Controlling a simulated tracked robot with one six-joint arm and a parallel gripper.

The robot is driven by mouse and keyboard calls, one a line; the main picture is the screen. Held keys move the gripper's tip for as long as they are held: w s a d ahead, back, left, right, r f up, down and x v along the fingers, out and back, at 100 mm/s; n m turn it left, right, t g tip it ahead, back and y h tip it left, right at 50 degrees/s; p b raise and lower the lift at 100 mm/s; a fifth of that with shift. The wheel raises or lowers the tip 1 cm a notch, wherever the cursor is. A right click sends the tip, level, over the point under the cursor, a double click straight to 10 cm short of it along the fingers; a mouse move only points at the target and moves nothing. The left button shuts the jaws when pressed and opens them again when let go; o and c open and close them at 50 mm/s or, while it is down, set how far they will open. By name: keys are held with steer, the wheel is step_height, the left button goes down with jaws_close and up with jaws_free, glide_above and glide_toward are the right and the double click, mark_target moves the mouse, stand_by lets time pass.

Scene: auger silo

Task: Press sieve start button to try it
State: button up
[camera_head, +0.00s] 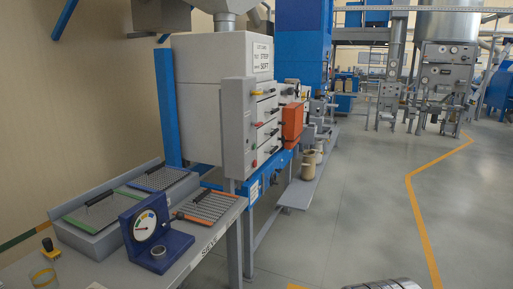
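A grey panel box (238,128) stands on the side of a large pale cabinet (208,98). Trays with wire mesh, one with a green rim (100,212) and one with a blue rim (160,179), lie on a grey box on the bench at left. No part is readable as the sieve start button. My gripper is not in view.
A grey bench (206,246) with a label fills the lower left. A blue dial gauge (146,226) and an orange-rimmed mesh tray (205,206) stand on it. An orange box (292,125) sticks out beyond the panel. The floor (365,200) at right is open, with a yellow line.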

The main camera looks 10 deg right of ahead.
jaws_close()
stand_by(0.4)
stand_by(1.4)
